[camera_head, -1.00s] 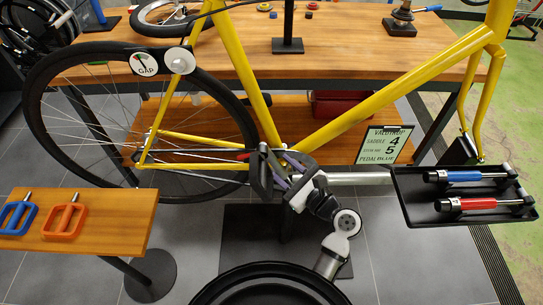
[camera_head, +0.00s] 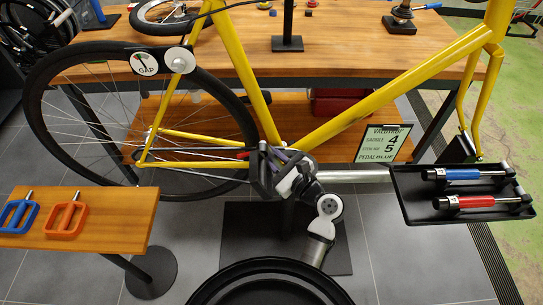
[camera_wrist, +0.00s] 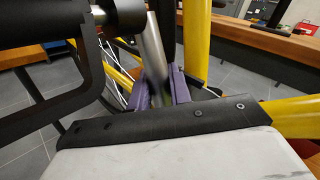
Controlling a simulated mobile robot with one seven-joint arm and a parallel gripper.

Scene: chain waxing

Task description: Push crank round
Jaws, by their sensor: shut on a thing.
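The yellow bicycle (camera_head: 345,98) stands in the middle of the head view. My gripper (camera_head: 279,158) is at its bottom bracket, among dark parts that hide much of the crank. In the wrist view a silver bar, the crank (camera_wrist: 153,50), runs down between the purple fingertips of my gripper (camera_wrist: 164,88), which are shut on it. A black, frame-shaped pedal (camera_wrist: 52,112) is beside the crank at left. It also shows in the head view (camera_head: 260,178), left of the fingers. The exact contact between fingers and crank is partly hidden.
A small table (camera_head: 110,222) at left carries a blue and an orange pedal. A black tray (camera_head: 420,210) at right holds two tools with blue and red handles. A wooden workbench (camera_head: 350,50) stands behind. A sign (camera_head: 384,143) stands behind the bicycle. A black round rim is at bottom centre.

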